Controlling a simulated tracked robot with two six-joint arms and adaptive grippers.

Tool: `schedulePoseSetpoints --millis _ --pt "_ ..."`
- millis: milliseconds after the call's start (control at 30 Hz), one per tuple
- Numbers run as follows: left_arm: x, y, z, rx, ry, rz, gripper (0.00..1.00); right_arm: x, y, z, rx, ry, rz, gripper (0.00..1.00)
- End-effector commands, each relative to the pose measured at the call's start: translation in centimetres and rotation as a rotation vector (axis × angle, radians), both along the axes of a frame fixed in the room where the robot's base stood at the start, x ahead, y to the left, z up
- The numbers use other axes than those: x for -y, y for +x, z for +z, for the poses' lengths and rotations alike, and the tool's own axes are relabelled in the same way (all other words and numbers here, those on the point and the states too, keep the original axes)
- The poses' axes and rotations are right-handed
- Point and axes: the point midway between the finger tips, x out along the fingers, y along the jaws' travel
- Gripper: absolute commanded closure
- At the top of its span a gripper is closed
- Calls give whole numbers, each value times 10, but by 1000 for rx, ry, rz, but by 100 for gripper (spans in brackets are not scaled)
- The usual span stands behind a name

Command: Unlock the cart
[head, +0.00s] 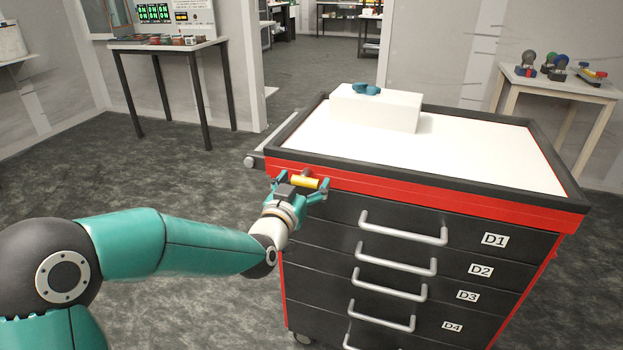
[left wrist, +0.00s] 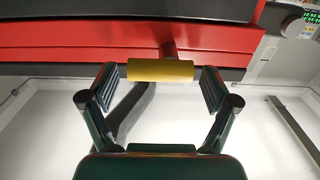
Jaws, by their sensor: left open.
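The cart (head: 430,192) is a black and red drawer cabinet with a white top and drawers labelled D1 to D4. A yellow cylindrical handle (head: 305,182) sits on the red band at its upper left front; it also shows in the left wrist view (left wrist: 160,71), on a short dark stem. My left gripper (head: 300,188) is at this handle. In the left wrist view its two fingers (left wrist: 158,88) are spread, one near each end of the yellow handle, with small gaps. The drawers look closed. My right gripper is not in view.
A white block (head: 375,108) with a small blue object (head: 366,88) on it stands on the cart top. A side table (head: 560,85) with several coloured items is at the right. A dark-legged table (head: 165,45) is at the back left. Floor left of the cart is clear.

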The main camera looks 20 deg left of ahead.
Motion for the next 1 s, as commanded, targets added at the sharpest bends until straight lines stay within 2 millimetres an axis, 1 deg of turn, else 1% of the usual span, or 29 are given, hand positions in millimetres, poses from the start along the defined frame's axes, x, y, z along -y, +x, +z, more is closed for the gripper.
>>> schedulePoseSetpoints --millis 33,133,433,800,833,867,900,1000 --pt "0 4 0 0 0 0 12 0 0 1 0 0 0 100" --pt "0 9 0 1 0 0 12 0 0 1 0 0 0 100" --pt "1 11 0 0 0 -1 12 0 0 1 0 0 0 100" --pt "1 11 0 0 0 -1 73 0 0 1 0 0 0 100" --pt "19 10 0 -1 -1 -7 72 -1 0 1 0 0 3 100" --pt "13 10 0 -1 0 -5 70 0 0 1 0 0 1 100" --pt "10 10 0 -1 1 -6 73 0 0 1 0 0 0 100" --pt "5 10 -1 -1 -8 -6 73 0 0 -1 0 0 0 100"
